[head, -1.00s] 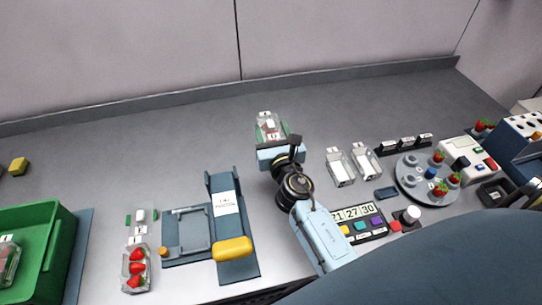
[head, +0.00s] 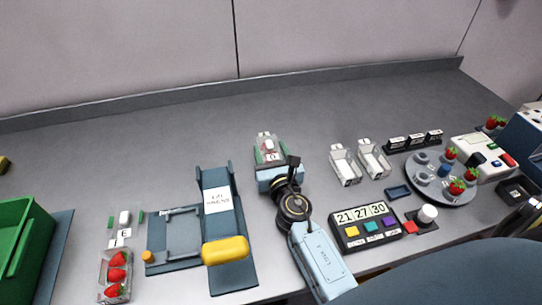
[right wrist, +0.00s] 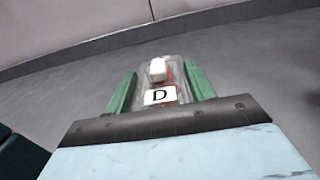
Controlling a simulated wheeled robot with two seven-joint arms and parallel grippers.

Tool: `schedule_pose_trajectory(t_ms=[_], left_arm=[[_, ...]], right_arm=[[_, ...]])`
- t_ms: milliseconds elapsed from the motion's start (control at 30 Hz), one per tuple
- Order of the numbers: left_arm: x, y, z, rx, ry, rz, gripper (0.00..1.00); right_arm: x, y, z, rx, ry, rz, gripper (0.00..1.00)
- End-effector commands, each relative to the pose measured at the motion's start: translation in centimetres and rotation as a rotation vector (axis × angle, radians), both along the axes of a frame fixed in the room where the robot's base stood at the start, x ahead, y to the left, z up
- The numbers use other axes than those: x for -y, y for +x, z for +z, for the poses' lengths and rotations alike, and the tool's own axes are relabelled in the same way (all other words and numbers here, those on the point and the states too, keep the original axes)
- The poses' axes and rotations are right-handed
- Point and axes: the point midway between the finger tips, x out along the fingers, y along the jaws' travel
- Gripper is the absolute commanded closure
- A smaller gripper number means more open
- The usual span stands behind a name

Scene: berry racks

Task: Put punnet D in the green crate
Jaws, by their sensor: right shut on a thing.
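Punnet D (head: 268,147) is a clear box with a white label "D" and something red inside. It also shows in the right wrist view (right wrist: 165,78), between two green finger pads. My right gripper (right wrist: 160,92) is shut on punnet D, over the grey worktop in the middle of the head view. Whether the punnet touches the worktop I cannot tell. The green crate (head: 38,245) stands at the lower left of the head view, cut off by the picture edge.
Punnet E (head: 115,272) with strawberries stands right of the crate. A blue-grey fixture with a yellow handle (head: 225,250) lies between crate and right arm. Two empty punnets (head: 345,165), a keypad display (head: 365,226) and a round strawberry plate (head: 440,180) are at right. The back worktop is clear.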

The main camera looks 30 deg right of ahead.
Motion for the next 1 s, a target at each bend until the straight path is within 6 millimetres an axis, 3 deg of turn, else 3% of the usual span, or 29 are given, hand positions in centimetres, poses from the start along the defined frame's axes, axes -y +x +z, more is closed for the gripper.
schedule_pose_trajectory(t_ms=[333,367,500,900,1000], left_arm=[[0.0,0.0,-0.4,0.0,-0.001,0.0,0.6],[0.0,0.0,-0.3,0.0,-0.001,0.0,0.6],[0.0,0.0,-0.2,-0.001,-0.001,0.0,0.6],[0.0,-0.1,0.4,-0.001,-0.001,0.0,0.6],[0.1,-0.1,0.0,-0.001,-0.001,0.0,0.6]], right_arm=[[0.0,0.0,-0.3,0.002,-0.001,0.001,0.71],[0.0,0.0,-0.2,0.001,0.0,0.001,0.43],[0.0,0.0,-0.2,0.0,0.0,0.0,0.25],[0.0,0.0,0.4,0.0,0.0,0.0,0.25],[-0.4,-1.5,0.0,-0.002,0.0,0.001,0.25]])
